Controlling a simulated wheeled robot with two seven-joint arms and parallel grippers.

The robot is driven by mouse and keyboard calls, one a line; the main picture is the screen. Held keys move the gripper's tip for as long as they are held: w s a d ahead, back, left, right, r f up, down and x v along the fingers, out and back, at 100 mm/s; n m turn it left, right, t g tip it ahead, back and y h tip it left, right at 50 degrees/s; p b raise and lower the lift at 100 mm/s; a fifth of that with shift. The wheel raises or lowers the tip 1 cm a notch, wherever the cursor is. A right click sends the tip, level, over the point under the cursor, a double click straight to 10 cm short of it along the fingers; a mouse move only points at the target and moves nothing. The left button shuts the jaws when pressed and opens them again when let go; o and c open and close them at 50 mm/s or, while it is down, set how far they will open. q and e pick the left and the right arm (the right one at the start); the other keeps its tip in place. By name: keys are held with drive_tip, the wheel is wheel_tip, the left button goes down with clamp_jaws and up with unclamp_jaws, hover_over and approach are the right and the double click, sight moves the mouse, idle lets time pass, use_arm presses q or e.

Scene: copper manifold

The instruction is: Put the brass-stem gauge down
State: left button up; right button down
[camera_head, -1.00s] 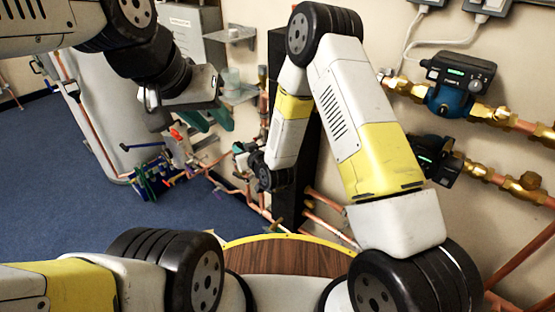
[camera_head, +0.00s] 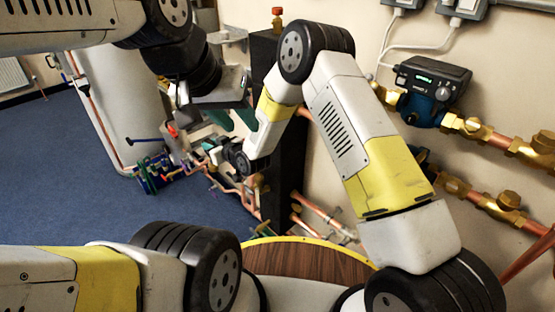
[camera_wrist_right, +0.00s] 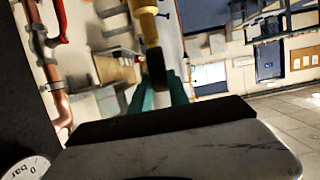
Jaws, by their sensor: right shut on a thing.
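The brass-stem gauge shows in the right wrist view as a dark disc seen edge-on (camera_wrist_right: 157,72), with a brass-coloured stem (camera_wrist_right: 149,28) pointing up. The teal fingers of my right gripper (camera_wrist_right: 160,92) are shut on its dark case. In the head view my right gripper (camera_head: 218,147) is small, beside the black column, and the gauge there is too small to make out. My left gripper (camera_head: 234,119) is just above and to the right of it, its teal fingers apart with nothing seen between them.
A round wooden top with a yellow rim (camera_head: 305,262) lies in front of me. Copper pipes (camera_head: 320,217) and a black column (camera_head: 283,150) stand behind. A pump (camera_head: 428,92) is on the right wall. Blue clamps (camera_head: 152,174) stand left on the carpet. A white-faced dial (camera_wrist_right: 24,169) edges into the wrist view.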

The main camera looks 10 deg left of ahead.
drive_tip(key=w+d+f, duration=0.2)
drive_tip(key=w+d, duration=0.1)
drive_tip(key=d, duration=0.4)
drive_tip(key=w+d+f, duration=0.2)
drive_tip(key=d+f, duration=0.1)
drive_tip(key=d, duration=0.5)
drive_tip(key=shift+w+d, duration=0.2)
drive_tip(key=shift+w, duration=0.2)
drive_tip(key=shift+f, duration=0.15)
drive_tip(key=c, duration=1.3)
unclamp_jaws()
drive_tip(key=shift+o, duration=0.2)
